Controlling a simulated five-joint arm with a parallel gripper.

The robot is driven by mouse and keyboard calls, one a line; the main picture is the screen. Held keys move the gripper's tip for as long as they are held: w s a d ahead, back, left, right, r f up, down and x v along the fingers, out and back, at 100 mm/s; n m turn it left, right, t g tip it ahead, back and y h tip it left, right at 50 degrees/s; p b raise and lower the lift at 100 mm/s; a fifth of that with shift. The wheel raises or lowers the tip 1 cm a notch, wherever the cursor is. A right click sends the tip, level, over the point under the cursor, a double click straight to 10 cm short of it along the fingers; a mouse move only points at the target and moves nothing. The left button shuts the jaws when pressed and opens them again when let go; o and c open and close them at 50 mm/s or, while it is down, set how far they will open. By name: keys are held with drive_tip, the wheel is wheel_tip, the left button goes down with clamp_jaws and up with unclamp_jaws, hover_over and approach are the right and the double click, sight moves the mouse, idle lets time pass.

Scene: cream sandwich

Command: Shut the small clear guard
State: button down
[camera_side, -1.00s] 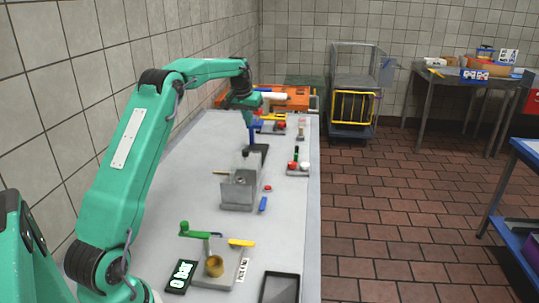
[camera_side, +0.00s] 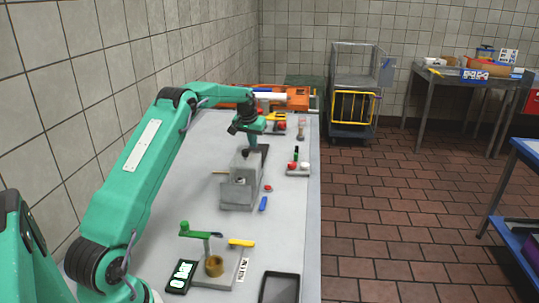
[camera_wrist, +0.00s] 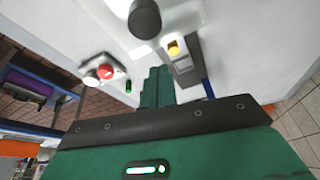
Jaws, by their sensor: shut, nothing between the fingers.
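The grey box-shaped unit (camera_side: 239,192) stands on the bench in the side view. The small clear guard cannot be made out for certain against this unit, so I cannot tell its angle. My gripper (camera_side: 246,153) points down at the top rear of the unit, and I cannot tell whether it touches. In the wrist view my gripper's green fingers (camera_wrist: 159,76) are together with nothing between them. A dark round knob (camera_wrist: 145,18) lies beyond the fingertips, close to a pale blurred area.
A plate with red and white buttons (camera_side: 298,168) sits right of the unit. Nearer are a green-handled fixture (camera_side: 215,250), a black display (camera_side: 181,277) and a dark tray (camera_side: 279,288). An orange case (camera_side: 290,97) is at the far end.

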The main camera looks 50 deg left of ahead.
sight(246, 164)
drive_tip(key=shift+s+d+r, duration=0.1)
drive_tip(key=shift+s+d, duration=0.35)
drive_tip(key=shift+s, duration=0.4)
drive_tip(key=shift+s+d+r, duration=0.1)
drive_tip(key=shift+s+d, duration=0.35)
drive_tip(key=shift+s, duration=0.35)
drive_tip(key=shift+s+d+f, duration=0.15)
drive_tip(key=shift+s+d, duration=3.8)
drive_tip(key=shift+w, duration=0.1)
